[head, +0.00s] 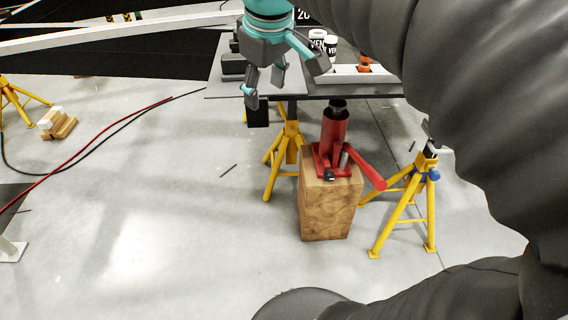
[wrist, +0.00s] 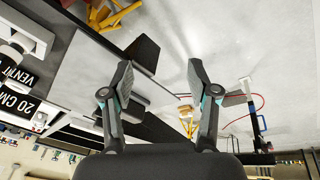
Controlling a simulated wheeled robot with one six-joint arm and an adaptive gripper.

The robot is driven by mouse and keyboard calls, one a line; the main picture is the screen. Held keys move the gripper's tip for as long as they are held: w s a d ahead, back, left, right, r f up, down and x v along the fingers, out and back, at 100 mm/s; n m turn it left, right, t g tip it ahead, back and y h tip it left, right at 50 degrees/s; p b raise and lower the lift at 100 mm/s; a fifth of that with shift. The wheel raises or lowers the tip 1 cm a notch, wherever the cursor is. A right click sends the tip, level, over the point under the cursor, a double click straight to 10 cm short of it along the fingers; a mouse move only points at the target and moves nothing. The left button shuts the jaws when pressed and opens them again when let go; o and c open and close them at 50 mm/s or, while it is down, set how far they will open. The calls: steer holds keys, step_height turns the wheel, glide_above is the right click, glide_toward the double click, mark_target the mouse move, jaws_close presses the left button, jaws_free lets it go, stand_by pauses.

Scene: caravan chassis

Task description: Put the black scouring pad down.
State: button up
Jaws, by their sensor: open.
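My gripper (head: 284,80) is open at the left edge of the grey table (head: 384,88) in the head view. In the wrist view, my gripper (wrist: 160,80) has its fingers spread apart with nothing between them. I cannot pick out the black scouring pad with certainty. Dark block-like items (head: 232,65) sit at the table's left end. Dark items (wrist: 133,98) also show behind the left finger in the wrist view, partly hidden by it.
White cups (head: 331,46) and a pale tray (head: 362,76) stand on the table. A red jack (head: 334,140) sits on a wooden block (head: 326,208) between yellow stands (head: 409,205). Red and black cables (head: 88,143) cross the floor at left.

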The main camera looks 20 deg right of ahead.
steer(key=s+f+m+t, duration=0.2)
steer(key=s+f+m, duration=0.4)
steer(key=s+f, duration=0.7)
steer(key=shift+f, duration=0.1)
stand_by(0.8)
